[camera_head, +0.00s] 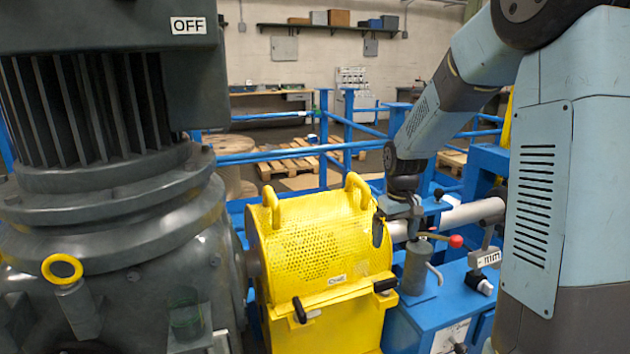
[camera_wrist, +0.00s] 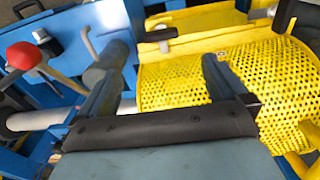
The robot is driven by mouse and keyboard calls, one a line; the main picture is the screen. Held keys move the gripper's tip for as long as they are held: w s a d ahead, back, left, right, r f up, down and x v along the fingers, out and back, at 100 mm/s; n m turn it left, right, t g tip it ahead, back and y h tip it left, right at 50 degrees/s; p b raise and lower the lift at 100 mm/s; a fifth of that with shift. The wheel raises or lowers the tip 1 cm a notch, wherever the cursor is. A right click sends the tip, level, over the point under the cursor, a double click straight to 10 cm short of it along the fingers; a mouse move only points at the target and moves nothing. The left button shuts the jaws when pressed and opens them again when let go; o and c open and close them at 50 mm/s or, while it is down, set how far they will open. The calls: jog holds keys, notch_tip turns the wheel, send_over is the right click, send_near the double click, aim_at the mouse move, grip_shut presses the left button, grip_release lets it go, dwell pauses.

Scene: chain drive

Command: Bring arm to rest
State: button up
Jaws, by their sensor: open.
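My arm (camera_head: 430,125) reaches down from the upper right in the head view. My gripper (camera_head: 398,212) hangs by the right end of the yellow perforated guard (camera_head: 310,240). In the wrist view the two fingers of my gripper (camera_wrist: 162,66) stand wide apart with nothing between them. The right finger overlaps the guard's mesh (camera_wrist: 180,82) in the picture, and the left finger overlaps a dark grey cylinder (camera_wrist: 112,58). I cannot tell whether either finger touches anything.
A large dark grey motor (camera_head: 100,200) marked OFF fills the left. A red-knobbed lever (camera_head: 455,241) and a pale shaft (camera_head: 465,214) are close to my gripper, above a blue base (camera_head: 425,318). Blue railings (camera_head: 270,157) and wooden pallets (camera_head: 300,155) lie behind.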

jog(key=s+r+m+t, duration=0.1)
jog(key=s+r, duration=0.4)
jog(key=s, duration=0.3)
jog(key=s+r+m+t, duration=0.1)
jog(key=s+r+t, duration=0.1)
jog(key=s+r, duration=0.4)
jog(key=s+r+m+t, duration=0.1)
jog(key=s+r, duration=0.4)
jog(key=s, duration=0.7)
jog(key=shift+r+t, duration=0.3)
jog(key=shift+t, duration=0.2)
jog(key=shift+d, duration=0.1)
jog(key=shift+c, duration=0.2)
